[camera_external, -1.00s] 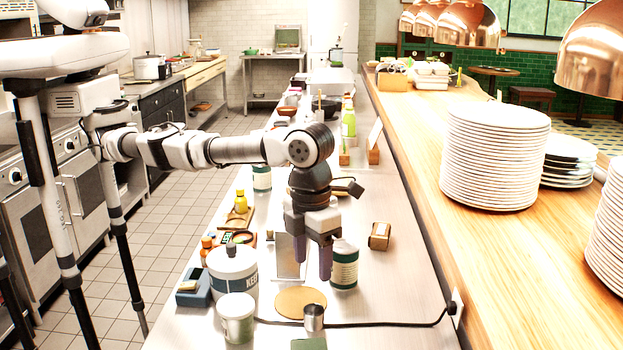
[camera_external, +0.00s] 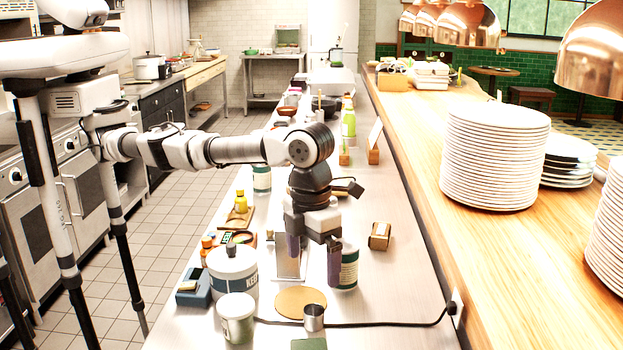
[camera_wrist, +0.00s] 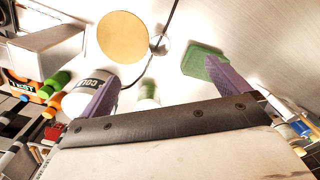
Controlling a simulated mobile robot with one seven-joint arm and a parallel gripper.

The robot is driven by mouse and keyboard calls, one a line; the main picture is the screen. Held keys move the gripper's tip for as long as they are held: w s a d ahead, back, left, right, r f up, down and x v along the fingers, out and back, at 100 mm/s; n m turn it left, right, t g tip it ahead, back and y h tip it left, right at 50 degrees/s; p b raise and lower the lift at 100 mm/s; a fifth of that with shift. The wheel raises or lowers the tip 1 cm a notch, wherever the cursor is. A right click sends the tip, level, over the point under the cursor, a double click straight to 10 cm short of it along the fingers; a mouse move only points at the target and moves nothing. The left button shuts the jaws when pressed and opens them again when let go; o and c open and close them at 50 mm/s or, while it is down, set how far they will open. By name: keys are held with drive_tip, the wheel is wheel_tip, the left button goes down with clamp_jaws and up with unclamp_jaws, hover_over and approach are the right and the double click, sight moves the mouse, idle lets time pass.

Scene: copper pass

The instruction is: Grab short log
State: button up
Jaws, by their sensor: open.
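I cannot surely tell which thing is the short log. A flat green pad or book (camera_external: 310,344) lies at the front edge of the external view. It also shows in the wrist view (camera_wrist: 203,62), partly behind one purple finger. A small brown block with a pale face (camera_external: 380,236) lies on the counter to the right of my gripper. My gripper (camera_external: 313,262) is open and empty, pointing down above the steel counter; its fingers also show in the wrist view (camera_wrist: 165,88). A white and green can (camera_external: 348,268) stands close by the right finger.
A lidded white bucket (camera_external: 233,272), a white cup (camera_external: 237,325), a round tan board (camera_external: 290,303) and a small steel cup (camera_external: 313,318) crowd the near counter. A black cable (camera_external: 390,325) crosses it. The raised wooden pass (camera_external: 480,240) with plate stacks borders the right.

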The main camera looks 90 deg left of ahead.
drive_tip(key=w+a+r+t+y+b, duration=0.2)
drive_tip(key=w+a+t, duration=0.5)
drive_tip(key=w, duration=0.6)
drive_tip(key=w+a+r+m+t+y+b, duration=0.1)
drive_tip(key=w+a+r+m+t+y, duration=0.4)
drive_tip(key=w+a+r, duration=0.55)
wheel_tip(320, 180, up, 13)
drive_tip(key=w+m+t+h+b, duration=0.25)
drive_tip(key=m+t+h, duration=0.7)
drive_tip(key=m, duration=1.05)
drive_tip(key=m+g+y+b, duration=0.2)
drive_tip(key=m+g+b, duration=0.3)
drive_tip(key=m+g, duration=1.45)
approach(379, 229)
drive_tip(key=f, duration=0.1)
drive_tip(key=f+m+t, duration=0.1)
drive_tip(key=f, duration=0.1)
drive_tip(key=f+m+t+p, duration=0.1)
drive_tip(key=f, duration=0.1)
drive_tip(key=shift+w+d, duration=0.1)
drive_tip(key=shift+d, duration=0.3)
drive_tip(key=shift+a+p+x, duration=0.2)
drive_tip(key=shift+p+x, duration=0.75)
drive_tip(key=shift+x, duration=1.7)
drive_tip(key=c, duration=1)
